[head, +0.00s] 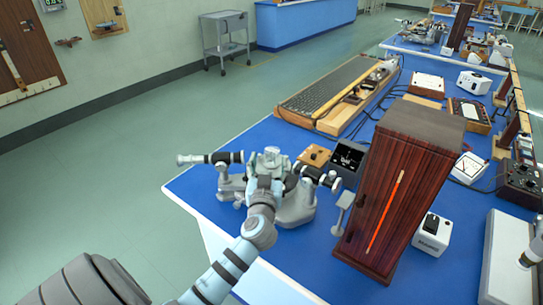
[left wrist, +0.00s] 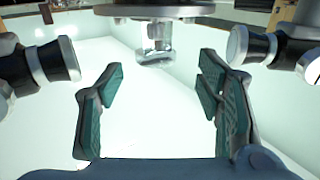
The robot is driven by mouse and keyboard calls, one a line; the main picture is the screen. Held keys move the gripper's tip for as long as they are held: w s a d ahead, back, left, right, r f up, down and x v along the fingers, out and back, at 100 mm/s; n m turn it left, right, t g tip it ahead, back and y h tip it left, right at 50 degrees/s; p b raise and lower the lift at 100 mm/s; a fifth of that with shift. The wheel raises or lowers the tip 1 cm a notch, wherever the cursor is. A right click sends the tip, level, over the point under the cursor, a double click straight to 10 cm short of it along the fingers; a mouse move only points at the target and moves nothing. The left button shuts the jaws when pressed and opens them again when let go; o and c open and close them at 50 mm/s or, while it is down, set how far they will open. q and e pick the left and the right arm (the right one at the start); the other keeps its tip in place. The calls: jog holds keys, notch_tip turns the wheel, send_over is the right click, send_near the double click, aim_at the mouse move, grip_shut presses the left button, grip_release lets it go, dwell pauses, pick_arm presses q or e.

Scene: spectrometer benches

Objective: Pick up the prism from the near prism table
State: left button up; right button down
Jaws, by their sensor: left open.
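The clear glass prism (head: 272,152) stands on the near prism table (head: 276,167), on top of the grey spectrometer (head: 296,207) at the near end of the blue bench. My left gripper (head: 267,182) is on the near side of the prism, partly covering the table. In the left wrist view, which looks inverted, the prism (left wrist: 155,48) hangs from the round prism table (left wrist: 150,12) at the top centre. There the left gripper (left wrist: 162,88) is open, its green-padded fingers wide apart and nothing between them. The prism lies beyond the fingertips. My right gripper is not in view.
Black-and-grey spectrometer tubes flank the prism: one at left (head: 208,158), one at right (head: 322,178). They also show on both sides in the left wrist view. A tall dark wooden cabinet (head: 405,185) stands to the right. The floor at left is clear.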

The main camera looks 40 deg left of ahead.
aim_at(271, 155)
pick_arm(q)
jog(key=x, duration=0.4)
jog(key=shift+w+d+r, duration=0.15)
jog(key=shift+w+r, duration=0.05)
jog(key=shift+w, duration=0.05)
jog(key=shift+w+f, duration=0.15)
jog(key=c, duration=1.2)
jog(key=shift+c, duration=0.2)
